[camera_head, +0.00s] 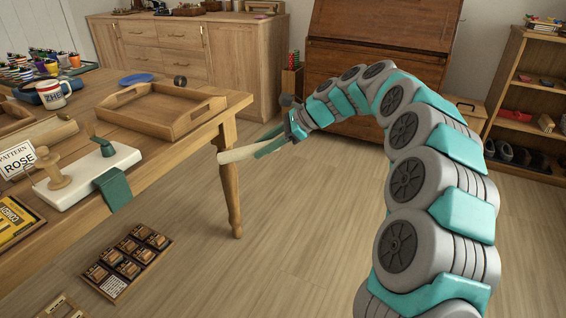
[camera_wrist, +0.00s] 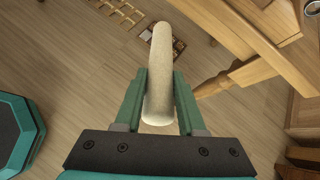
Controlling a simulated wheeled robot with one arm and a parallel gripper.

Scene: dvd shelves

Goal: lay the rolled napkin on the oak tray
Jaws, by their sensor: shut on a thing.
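The rolled napkin (camera_head: 238,154) is a pale cream roll held out beyond the table's right end, over open floor. My gripper (camera_head: 268,146) is shut on it near one end. In the wrist view the napkin (camera_wrist: 161,75) points away from between the two green fingers of my gripper (camera_wrist: 159,100). The oak tray (camera_head: 160,108) lies on the table near its far right corner, with raised walls and handle cut-outs. It looks empty, and the napkin is apart from it, to its right and nearer the camera.
The wooden table (camera_head: 150,172) holds a mug (camera_head: 54,93), a blue plate (camera_head: 136,79), a dark round object (camera_head: 180,81) and a white board (camera_head: 88,175) with a green cloth over the edge. A box of small items (camera_head: 127,262) lies on the floor.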

